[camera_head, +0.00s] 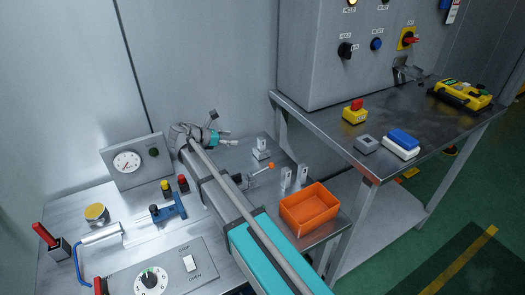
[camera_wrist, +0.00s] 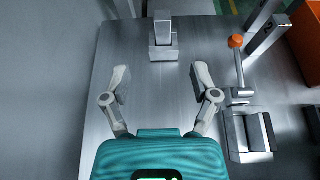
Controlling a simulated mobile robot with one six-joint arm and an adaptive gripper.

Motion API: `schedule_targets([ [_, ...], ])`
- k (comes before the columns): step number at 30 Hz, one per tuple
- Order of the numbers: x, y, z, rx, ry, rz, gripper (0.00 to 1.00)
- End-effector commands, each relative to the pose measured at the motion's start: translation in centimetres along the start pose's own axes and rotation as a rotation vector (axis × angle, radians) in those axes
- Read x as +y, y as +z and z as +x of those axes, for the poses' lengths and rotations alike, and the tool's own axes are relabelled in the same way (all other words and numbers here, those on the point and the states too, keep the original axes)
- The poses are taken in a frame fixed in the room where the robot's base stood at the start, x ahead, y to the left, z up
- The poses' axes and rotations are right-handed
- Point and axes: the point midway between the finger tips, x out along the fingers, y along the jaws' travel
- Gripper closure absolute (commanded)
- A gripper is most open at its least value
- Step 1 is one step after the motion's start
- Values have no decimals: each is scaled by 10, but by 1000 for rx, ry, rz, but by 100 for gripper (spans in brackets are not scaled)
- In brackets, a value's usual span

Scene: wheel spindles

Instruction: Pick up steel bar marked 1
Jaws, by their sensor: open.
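An upright steel bar (camera_wrist: 163,30) stands in a small metal block straight ahead of my gripper in the wrist view. It appears to be the bar (camera_head: 261,143) at the back of the bench in the head view. I cannot read a number on it. Two more upright bars, a left one (camera_head: 286,176) and a right one (camera_head: 302,174), stand nearer the orange bin; a mark like "2" shows by one (camera_wrist: 264,36) in the wrist view. My gripper (camera_wrist: 162,80) is open and empty, its fingers spread short of the bar. It also shows in the head view (camera_head: 228,138), left of the bar.
An orange-knobbed lever (camera_wrist: 238,60) on a metal fixture stands right of my gripper. An orange bin (camera_head: 310,208) sits at the bench's right end. A higher steel table (camera_head: 345,125) with boxes is beyond. Bare bench lies between my fingers and the bar.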

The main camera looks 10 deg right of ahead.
Motion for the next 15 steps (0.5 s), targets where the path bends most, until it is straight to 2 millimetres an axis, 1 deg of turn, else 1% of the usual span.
schedule_targets([
  [10,-1,0,2,1,-1,1,23],
  [15,-1,-1,14,1,-2,2,23],
])
